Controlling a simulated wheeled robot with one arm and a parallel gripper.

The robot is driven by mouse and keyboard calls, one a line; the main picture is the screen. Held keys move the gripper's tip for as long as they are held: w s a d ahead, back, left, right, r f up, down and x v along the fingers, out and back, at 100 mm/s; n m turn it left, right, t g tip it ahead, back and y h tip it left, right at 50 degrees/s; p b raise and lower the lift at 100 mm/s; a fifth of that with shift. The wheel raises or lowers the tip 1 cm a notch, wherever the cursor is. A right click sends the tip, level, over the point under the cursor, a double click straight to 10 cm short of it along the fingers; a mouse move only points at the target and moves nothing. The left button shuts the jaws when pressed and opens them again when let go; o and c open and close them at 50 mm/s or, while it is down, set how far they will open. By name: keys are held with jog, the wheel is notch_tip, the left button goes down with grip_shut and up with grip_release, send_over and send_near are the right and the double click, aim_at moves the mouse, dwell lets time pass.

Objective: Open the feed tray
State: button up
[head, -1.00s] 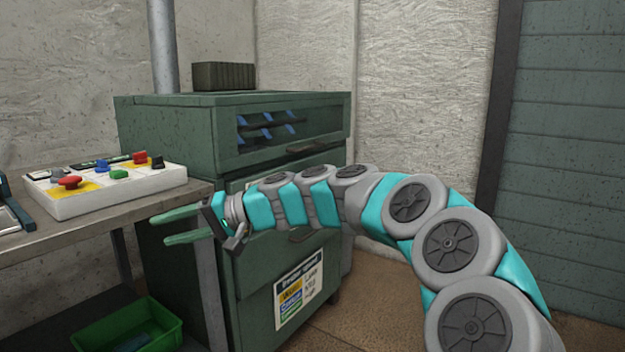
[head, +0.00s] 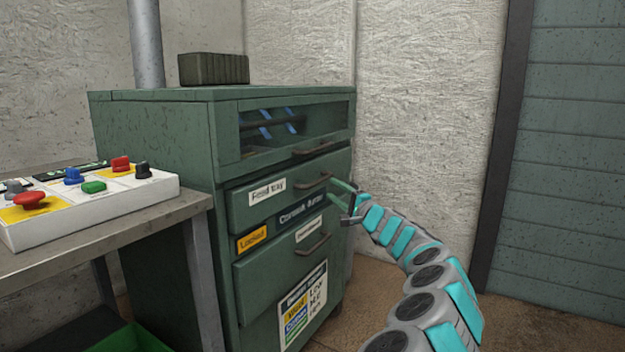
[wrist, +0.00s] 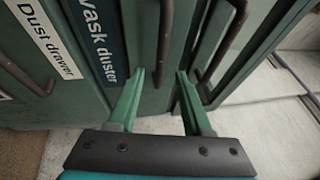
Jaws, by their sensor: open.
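The feed tray (head: 240,212) is a green drawer front labelled "Feed tray", closed in the machine below the window. Its dark bar handle (head: 315,182) is at its right end. My gripper (head: 332,189) is open, with green fingers pointing at the front just right of this handle. In the wrist view, my gripper (wrist: 160,74) has the feed tray handle (wrist: 165,38) in the gap between its fingertips as seen from there. I cannot tell whether the fingers touch it. An orange "Locked" sign (head: 252,239) shows below the tray.
The upper window's handle (head: 318,147) and the dust drawer's handle (head: 314,245) lie above and below. A control box (head: 90,205) with coloured buttons and knobs stands on the bench at left. A green bin (head: 125,341) is below. Floor at right is clear.

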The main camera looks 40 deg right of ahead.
aim_at(322, 181)
jog(key=shift+w+r+p, duration=0.2)
jog(key=shift+w+r, duration=0.05)
jog(key=shift+w, duration=1)
jog(key=shift+w+r+p, duration=0.15)
jog(key=shift+w+r, duration=0.05)
jog(key=shift+w, duration=1)
jog(key=shift+w+r+p, duration=0.2)
jog(key=shift+w+r, duration=0.05)
jog(key=shift+w, duration=1)
jog(key=shift+a, duration=0.1)
grip_shut()
